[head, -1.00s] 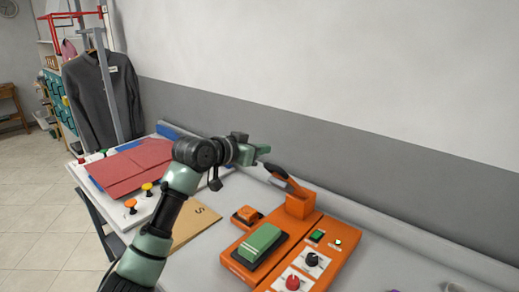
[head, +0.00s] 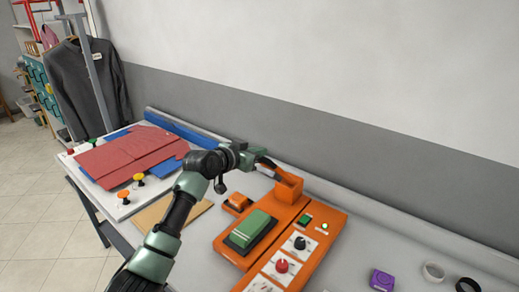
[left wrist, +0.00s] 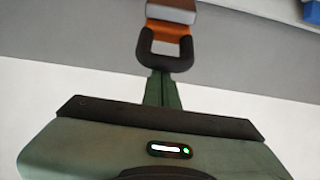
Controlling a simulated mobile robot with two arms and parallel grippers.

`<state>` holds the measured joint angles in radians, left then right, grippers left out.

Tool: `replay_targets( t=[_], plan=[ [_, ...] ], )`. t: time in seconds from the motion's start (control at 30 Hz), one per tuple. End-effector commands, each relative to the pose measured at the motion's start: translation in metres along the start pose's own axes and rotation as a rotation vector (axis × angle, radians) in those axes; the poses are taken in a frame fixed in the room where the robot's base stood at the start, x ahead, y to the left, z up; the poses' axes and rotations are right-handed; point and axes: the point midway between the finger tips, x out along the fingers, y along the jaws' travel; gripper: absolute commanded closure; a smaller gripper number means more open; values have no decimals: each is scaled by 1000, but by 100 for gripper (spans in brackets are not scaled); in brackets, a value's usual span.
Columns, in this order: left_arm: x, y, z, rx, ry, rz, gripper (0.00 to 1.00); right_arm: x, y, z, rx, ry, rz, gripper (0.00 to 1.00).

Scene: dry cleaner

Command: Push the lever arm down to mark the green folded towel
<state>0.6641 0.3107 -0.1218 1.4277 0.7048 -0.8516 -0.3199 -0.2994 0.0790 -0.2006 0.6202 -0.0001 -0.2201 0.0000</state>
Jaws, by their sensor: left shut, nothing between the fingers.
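The green folded towel (head: 254,228) lies on a dark pad on the orange marking machine (head: 317,243). The lever arm (head: 270,172) is raised and slants up to the left from the orange block (head: 289,187) at the machine's back. My left gripper (head: 265,159) is shut and empty at the lever's upper end, above and behind the towel. My right gripper is out of view.
A red cloth (head: 128,156) lies on a blue one at the table's left, near orange and yellow knobs. A purple item (head: 382,280) and rings lie at right. The wall runs close behind.

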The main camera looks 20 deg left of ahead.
Motion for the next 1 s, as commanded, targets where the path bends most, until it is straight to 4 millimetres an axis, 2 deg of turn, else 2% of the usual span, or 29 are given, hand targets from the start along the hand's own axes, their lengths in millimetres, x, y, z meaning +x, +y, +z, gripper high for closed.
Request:
replay_targets(
  t=[0.17, 0.33, 0.47, 0.7, 1.0],
  plan=[
    [0, 0, 1, 0, 3, 0, 100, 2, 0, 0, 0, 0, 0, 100],
    [0, 0, 10, 0, 33, -1, 100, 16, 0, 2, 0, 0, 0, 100],
    [-2, -1, 22, -1, 84, 0, 100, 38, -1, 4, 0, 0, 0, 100],
    [-13, -1, 46, 1, 215, -1, 100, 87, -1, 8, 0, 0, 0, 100],
    [-21, 0, 74, 1, 262, -2, 100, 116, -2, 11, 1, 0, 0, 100]
  ],
)
